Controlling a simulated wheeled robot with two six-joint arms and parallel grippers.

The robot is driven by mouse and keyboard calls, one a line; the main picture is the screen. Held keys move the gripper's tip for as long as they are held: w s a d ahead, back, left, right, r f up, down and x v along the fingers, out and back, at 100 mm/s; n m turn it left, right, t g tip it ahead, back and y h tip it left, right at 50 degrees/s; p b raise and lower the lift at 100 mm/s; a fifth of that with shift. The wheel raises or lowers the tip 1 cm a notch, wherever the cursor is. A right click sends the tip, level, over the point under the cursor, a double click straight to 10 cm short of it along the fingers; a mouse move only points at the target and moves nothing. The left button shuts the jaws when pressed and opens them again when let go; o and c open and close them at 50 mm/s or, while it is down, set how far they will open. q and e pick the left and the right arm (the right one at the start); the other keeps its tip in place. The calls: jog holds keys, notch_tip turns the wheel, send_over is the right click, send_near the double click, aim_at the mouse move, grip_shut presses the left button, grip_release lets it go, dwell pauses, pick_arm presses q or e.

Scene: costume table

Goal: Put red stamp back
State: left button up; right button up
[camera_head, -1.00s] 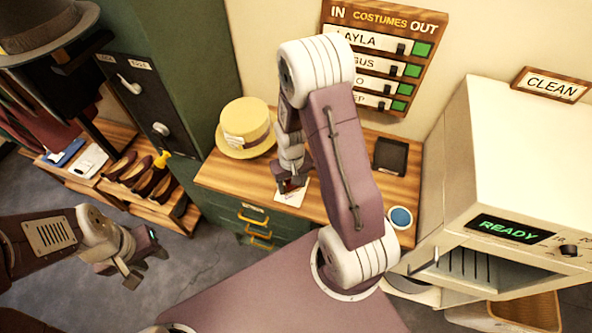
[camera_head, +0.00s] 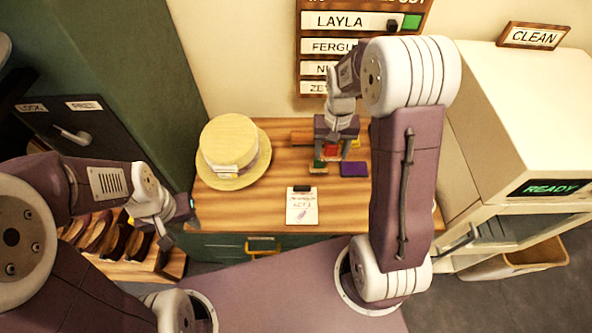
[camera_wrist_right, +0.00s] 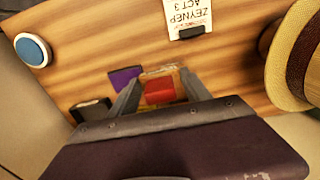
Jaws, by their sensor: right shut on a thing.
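The red stamp (camera_wrist_right: 160,92) shows as a red block between the fingers of my right gripper (camera_wrist_right: 160,95) in the right wrist view. My right gripper (camera_head: 332,160) is shut on it and points down at the back of the wooden table (camera_head: 285,150). A wooden, yellowish piece lies just past the stamp in the wrist view; I cannot tell whether the stamp touches it. A purple pad (camera_head: 354,169) lies right beside the gripper, and a small green piece (camera_head: 318,165) shows at its left. My left gripper (camera_head: 181,222) is open and empty off the table's left edge.
A straw hat (camera_head: 233,150) sits at the table's left. A clipped paper (camera_head: 302,208) lies at the front middle, with bare wood around it. A blue round button (camera_wrist_right: 32,50) and a dark pad (camera_wrist_right: 90,110) show in the wrist view. A white machine (camera_head: 525,110) stands right.

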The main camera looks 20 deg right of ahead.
jog(key=shift+a+f, duration=0.1)
jog(key=shift+a, duration=0.2)
jog(key=p, duration=0.2)
send_over(291, 171)
notch_tip(291, 171, down, 7)
jog(key=shift+r, duration=0.1)
notch_tip(291, 171, down, 3)
jog(key=shift+f+p, duration=0.2)
jog(key=shift+p, duration=0.2)
jog(key=shift+w+d+f, duration=0.1)
jog(key=shift+f, duration=0.25)
jog(key=shift+f, duration=0.15)
jog(key=o, duration=1.1)
jog(key=shift+c, duration=0.2)
